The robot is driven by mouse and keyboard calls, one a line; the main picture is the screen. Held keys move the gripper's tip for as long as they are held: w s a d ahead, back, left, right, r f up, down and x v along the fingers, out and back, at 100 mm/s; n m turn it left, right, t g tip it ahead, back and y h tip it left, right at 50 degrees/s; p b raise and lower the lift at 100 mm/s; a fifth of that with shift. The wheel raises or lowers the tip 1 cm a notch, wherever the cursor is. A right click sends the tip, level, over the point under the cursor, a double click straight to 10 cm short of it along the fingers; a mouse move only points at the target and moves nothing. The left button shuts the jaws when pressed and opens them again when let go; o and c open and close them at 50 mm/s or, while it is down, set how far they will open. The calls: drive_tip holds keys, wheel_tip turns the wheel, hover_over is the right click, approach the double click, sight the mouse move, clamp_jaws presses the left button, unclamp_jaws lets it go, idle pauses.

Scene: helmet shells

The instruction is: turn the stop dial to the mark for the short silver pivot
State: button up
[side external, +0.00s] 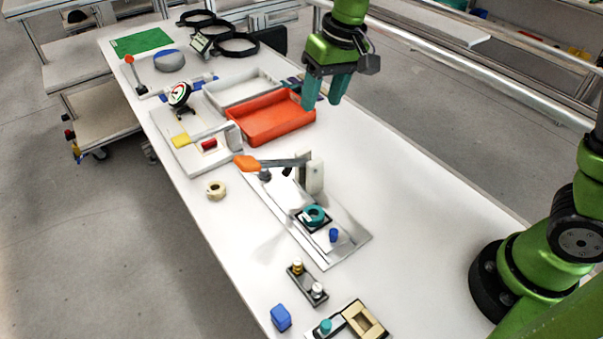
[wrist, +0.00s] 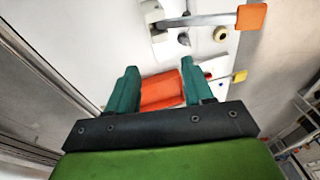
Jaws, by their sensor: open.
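My gripper (side external: 326,94) is open and empty, high above the table near the orange tray. Its two teal fingers also show apart in the wrist view (wrist: 158,70). A round teal piece (side external: 314,214) sits on a black square on the press's metal base plate (side external: 345,252); it looks like the stop dial, but its marks are too small to read. A blue knob (side external: 333,235) stands beside it. A short silver pivot (side external: 317,289) stands in a dark holder (side external: 308,280) next to a brass one (side external: 297,266). My gripper is well away from all of these.
The press lever with its orange handle (side external: 247,163) reaches over the left side of the press. An orange tray (side external: 272,120) and a white tray (side external: 243,88) lie behind it. A blue block (side external: 281,317) and a tan frame (side external: 363,320) are in front. The table's right side is clear.

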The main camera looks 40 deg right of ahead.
drive_tip(key=n+g+h, duration=0.1)
drive_tip(key=g, duration=0.1)
hover_over(264, 172)
drive_tip(key=d, duration=0.2)
wheel_tip(264, 172, down, 6)
drive_tip(key=shift+w+a+r, duration=0.55)
drive_tip(key=shift+a+r, duration=0.15)
drive_tip(key=shift+r, duration=0.3)
drive_tip(key=shift+h, duration=0.3)
wheel_tip(264, 172, down, 16)
drive_tip(key=shift+f, duration=0.1)
clamp_jaws()
